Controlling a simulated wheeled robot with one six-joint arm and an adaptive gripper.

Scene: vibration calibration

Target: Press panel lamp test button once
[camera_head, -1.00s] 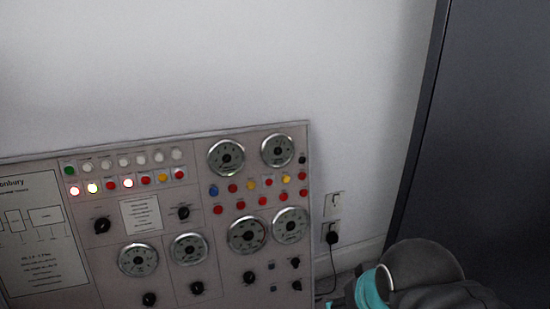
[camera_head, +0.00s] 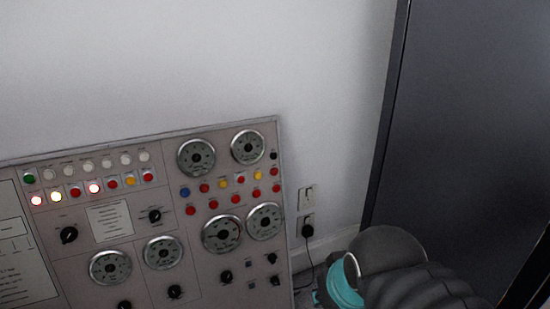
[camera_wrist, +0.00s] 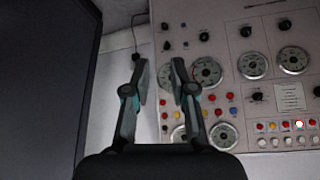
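The grey control panel (camera_head: 130,205) fills the lower left of the head view. Its upper left has a row of pale lamps with one green button (camera_head: 30,178); below is a row of coloured ones, three glowing, including a bright yellow-white lamp (camera_head: 56,196). A blue button (camera_head: 185,192) and several red and yellow ones sit under the upper dials. The labels are too small to tell which is the lamp test button. In the wrist view the panel (camera_wrist: 240,85) appears upside down. My gripper (camera_wrist: 160,70) is open and empty, its fingers in front of the panel's edge area.
A wall outlet with a black plug (camera_head: 307,231) and cable is right of the panel. A tall dark cabinet (camera_head: 465,120) stands at the right; its dark side (camera_wrist: 40,80) fills the left of the wrist view. White wall (camera_head: 200,60) is bare above the panel.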

